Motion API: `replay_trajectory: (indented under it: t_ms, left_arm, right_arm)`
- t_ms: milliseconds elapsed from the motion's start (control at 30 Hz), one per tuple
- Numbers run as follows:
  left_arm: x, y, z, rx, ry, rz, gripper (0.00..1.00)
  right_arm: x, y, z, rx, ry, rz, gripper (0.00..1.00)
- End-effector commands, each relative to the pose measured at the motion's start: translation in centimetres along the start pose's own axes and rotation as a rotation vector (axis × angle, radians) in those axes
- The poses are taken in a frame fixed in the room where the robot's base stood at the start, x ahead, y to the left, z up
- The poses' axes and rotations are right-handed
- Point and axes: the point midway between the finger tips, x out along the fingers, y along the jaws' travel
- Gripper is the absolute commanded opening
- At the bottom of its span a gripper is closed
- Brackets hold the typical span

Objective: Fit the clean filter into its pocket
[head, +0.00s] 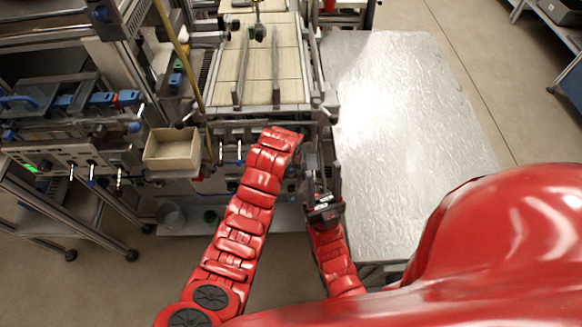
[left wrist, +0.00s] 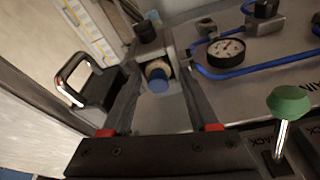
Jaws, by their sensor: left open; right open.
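In the left wrist view, a short cylinder with a blue end and a tan ring (left wrist: 157,76) sits in a pale metal block. It may be the filter; I cannot tell whether it is clean or how deep it sits. My left gripper (left wrist: 157,65) is open, its fingers on either side of that cylinder; contact is not clear. In the head view the left arm reaches to the machine front and its gripper is mostly hidden. My right gripper (head: 323,175) is open and empty, its fingers pointing up the picture, beside the machine's front right corner.
A gauge (left wrist: 226,49) with a blue hose, a green knob (left wrist: 288,101) and a chrome handle (left wrist: 75,75) surround the left gripper. In the head view, an empty beige bin (head: 172,152) stands left; a bare metal table (head: 400,120) lies right.

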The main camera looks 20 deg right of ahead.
Motion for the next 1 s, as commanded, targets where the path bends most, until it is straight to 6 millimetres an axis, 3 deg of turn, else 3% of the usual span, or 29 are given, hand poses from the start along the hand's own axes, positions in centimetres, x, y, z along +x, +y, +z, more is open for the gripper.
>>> replay_trajectory:
  t_ms: [367, 400, 600, 800, 1000]
  left_arm:
    - [-6.3, 0.3, -0.1, 0.003, 0.018, 0.006, 0.74]
    - [-8.2, 0.3, -0.4, 0.003, 0.022, 0.006, 0.74]
    - [-12.6, 0.2, -0.5, 0.003, 0.021, 0.002, 0.74]
    - [-15.5, 0.2, -0.4, 0.004, 0.026, 0.002, 0.74]
    - [-16.9, 0.2, -0.2, 0.002, 0.029, 0.002, 0.74]
  right_arm:
    - [-2.3, -0.1, 0.4, 0.000, 0.000, 0.000, 0.50]
    - [-1.0, -0.1, 0.2, 0.000, -0.001, 0.000, 0.50]
    - [3.0, 0.1, -0.5, 0.000, 0.000, 0.000, 0.50]
    - [6.2, 0.3, -1.1, 0.000, 0.000, 0.000, 0.50]
    - [7.6, 0.4, -1.3, 0.000, 0.000, 0.000, 0.50]
